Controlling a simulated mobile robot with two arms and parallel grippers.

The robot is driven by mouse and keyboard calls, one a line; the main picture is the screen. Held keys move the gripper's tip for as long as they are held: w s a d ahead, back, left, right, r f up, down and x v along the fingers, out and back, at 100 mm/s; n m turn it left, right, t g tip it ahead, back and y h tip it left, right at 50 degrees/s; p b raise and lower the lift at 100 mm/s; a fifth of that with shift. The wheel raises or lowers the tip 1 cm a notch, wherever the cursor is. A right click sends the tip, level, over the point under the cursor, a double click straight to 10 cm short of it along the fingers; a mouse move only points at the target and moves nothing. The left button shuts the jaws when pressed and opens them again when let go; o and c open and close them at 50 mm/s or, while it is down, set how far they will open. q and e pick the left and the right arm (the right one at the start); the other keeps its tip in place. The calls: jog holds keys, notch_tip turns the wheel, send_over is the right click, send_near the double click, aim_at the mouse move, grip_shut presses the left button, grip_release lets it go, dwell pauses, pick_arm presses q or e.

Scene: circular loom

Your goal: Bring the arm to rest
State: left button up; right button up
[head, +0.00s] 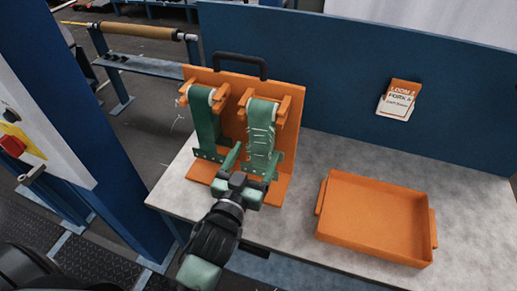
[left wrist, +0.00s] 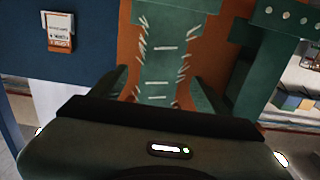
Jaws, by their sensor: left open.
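My left gripper (head: 252,162) is at the front of the orange stand (head: 290,125) on the table. Its two fingers are apart, on either side of the lower part of the right-hand green strip (head: 262,113). In the left wrist view the open fingers (left wrist: 160,82) flank this strip (left wrist: 160,55), which has pale pins along it, with no clear contact. A second green strip (head: 205,122) hangs to its left on the same stand. My right gripper is not in view.
An empty orange tray (head: 428,250) stands on the right of the grey table (head: 305,228). A blue panel (head: 340,70) with a card (head: 398,98) rises behind. A control box with a red button (head: 12,146) is at the left. The table between stand and tray is clear.

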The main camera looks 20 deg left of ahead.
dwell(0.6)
pick_arm(q)
jog(key=shift+f, duration=0.15)
jog(key=s+a+f+g, duration=0.1)
jog(key=s+f+g, duration=0.2)
jog(key=s+f, duration=0.1)
jog(key=s+a+f+g, duration=0.2)
jog(key=s+f+g, duration=0.1)
jog(key=s+f, duration=0.1)
jog(key=s+a+f+g+y, duration=0.1)
jog(key=s+a+f+g, duration=0.1)
jog(key=s+f+g, duration=0.1)
jog(key=shift+s+a+f, duration=0.1)
jog(key=shift+s+f, duration=0.15)
jog(key=shift+f, duration=0.25)
jog(key=shift+s+f, duration=0.2)
jog(key=shift+f, duration=0.3)
jog(key=s+f+m+g, duration=0.1)
jog(key=s+f+g, duration=0.15)
jog(key=s, duration=0.25)
jog(key=s+f+m+g, duration=0.1)
jog(key=s+g, duration=0.2)
jog(key=s, duration=0.3)
notch_tip(320, 180, down, 27)
jog(key=s+g, duration=0.1)
jog(key=s+a+f+g+b, duration=0.1)
jog(key=s+a+f, duration=0.2)
jog(key=s+f, duration=1.3)
jog(key=shift+s+a+f, duration=0.15)
jog(key=shift+s, duration=0.3)
